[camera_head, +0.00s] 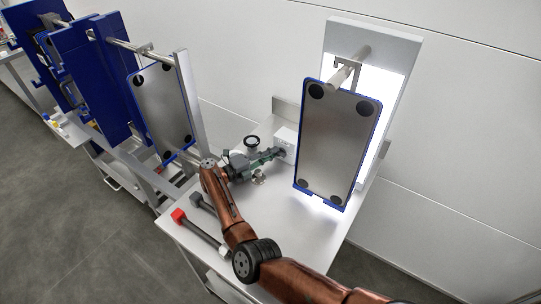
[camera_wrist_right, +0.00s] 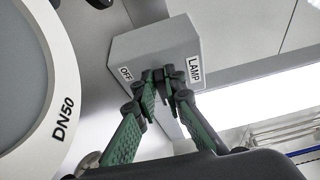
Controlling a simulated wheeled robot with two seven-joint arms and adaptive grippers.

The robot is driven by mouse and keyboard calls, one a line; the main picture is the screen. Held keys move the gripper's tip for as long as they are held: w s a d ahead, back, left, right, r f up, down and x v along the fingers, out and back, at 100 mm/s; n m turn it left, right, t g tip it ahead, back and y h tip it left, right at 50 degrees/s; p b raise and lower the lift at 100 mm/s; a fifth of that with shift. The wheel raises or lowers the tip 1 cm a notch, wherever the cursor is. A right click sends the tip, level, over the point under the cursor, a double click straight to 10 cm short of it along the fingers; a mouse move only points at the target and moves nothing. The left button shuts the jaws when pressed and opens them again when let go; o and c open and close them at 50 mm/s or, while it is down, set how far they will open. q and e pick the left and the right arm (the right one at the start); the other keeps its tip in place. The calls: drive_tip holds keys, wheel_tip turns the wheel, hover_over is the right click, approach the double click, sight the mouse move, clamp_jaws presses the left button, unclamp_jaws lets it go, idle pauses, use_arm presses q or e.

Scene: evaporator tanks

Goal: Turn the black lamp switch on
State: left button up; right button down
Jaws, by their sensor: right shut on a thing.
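The grey switch box (camera_wrist_right: 152,48) fills the upper middle of the right wrist view, with an "OFF" label on its left face edge and a "LAMP" label at right. It also shows in the head view (camera_head: 286,138) on the table, near the wall. My right gripper (camera_wrist_right: 165,78) has its green-padded fingers closed together at the box face between the labels. The black lamp switch is mostly hidden by the fingertips, so its angle cannot be read. In the head view the right gripper (camera_head: 274,155) reaches the box. My left gripper is not in view.
A lit white panel (camera_head: 394,78) glows behind a hanging blue-framed plate (camera_head: 339,140) right of the box. A round "DN50" part (camera_wrist_right: 40,95) lies close left of the gripper. Red (camera_head: 200,233) and grey-headed tools lie at the table's front left. More blue-framed plates (camera_head: 165,107) hang left.

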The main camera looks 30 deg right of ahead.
drive_tip(key=shift+f+n, duration=0.1)
drive_tip(key=shift+n, duration=0.2)
idle(0.4)
drive_tip(key=c, duration=2)
unclamp_jaws()
wheel_tip(320, 180, up, 10)
drive_tip(key=shift+r, duration=0.1)
